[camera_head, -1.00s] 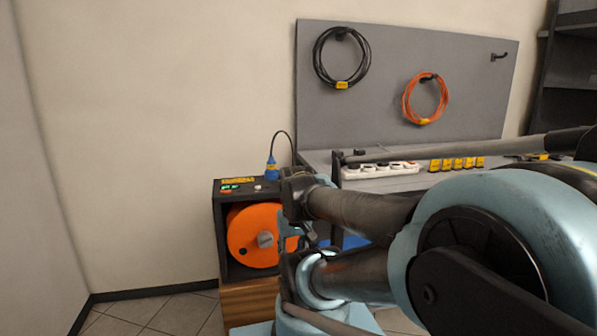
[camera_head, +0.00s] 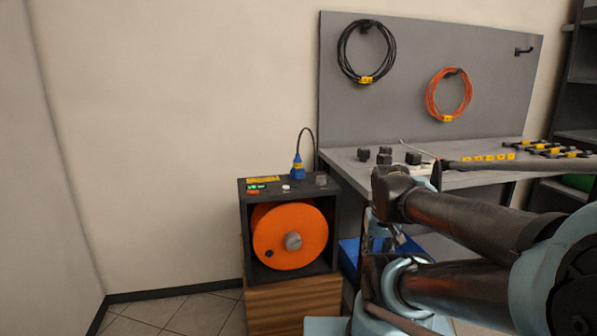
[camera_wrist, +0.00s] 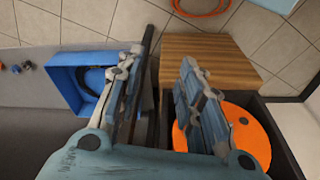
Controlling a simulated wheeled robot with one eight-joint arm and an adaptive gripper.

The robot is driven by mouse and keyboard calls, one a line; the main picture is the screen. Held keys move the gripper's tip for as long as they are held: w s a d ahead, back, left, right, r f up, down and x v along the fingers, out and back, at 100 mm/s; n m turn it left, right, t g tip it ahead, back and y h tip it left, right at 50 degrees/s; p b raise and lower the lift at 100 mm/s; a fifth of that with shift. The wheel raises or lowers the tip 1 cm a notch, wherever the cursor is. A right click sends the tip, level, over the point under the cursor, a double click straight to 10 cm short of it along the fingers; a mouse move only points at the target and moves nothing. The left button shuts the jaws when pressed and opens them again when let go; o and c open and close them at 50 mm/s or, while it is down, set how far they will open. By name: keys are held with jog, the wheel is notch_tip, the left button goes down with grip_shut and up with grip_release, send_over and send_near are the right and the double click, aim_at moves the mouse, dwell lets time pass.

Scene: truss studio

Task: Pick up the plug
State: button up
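A blue plug (camera_head: 298,170) with a yellow band stands upright on top of the black reel box (camera_head: 333,225). A black cable arches up from it and down behind the box. My gripper (camera_wrist: 162,78) is open and empty in the wrist view, its two fingers apart. The wooden block (camera_wrist: 205,52) and the orange reel (camera_wrist: 240,135) of the box lie below and beside its fingers. I cannot make out the blue plug in the wrist view. In the head view my arm is to the right of the box and the fingers are mostly hidden.
A grey bench (camera_head: 345,172) right of the box carries several black plugs and yellow-marked items. A blue bin (camera_wrist: 68,75) holds a black coil. Black (camera_head: 367,52) and orange (camera_head: 449,95) cable coils hang on the panel. The floor left of the box is clear.

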jog(key=shift+o, duration=1.4)
jog(key=shift+n, duration=0.3)
jog(key=r, duration=0.1)
jog(key=w+r, duration=0.1)
jog(key=r, duration=0.2)
jog(key=shift+w+a, duration=0.25)
jog(key=shift+w, duration=0.1)
notch_tip(320, 180, up, 28)
jog(key=f+n+t+y, duration=0.1)
jog(key=n+y, duration=0.2)
jog(key=n, duration=0.4)
send_over(298, 155)
jog(key=s+d, duration=0.4)
jog(key=x, duration=1)
jog(key=shift+w+f, duration=0.3)
jog(key=shift+f, duration=0.05)
jog(key=shift+x, duration=2.9)
jog(key=shift+a, duration=0.1)
jog(key=c, duration=1.2)
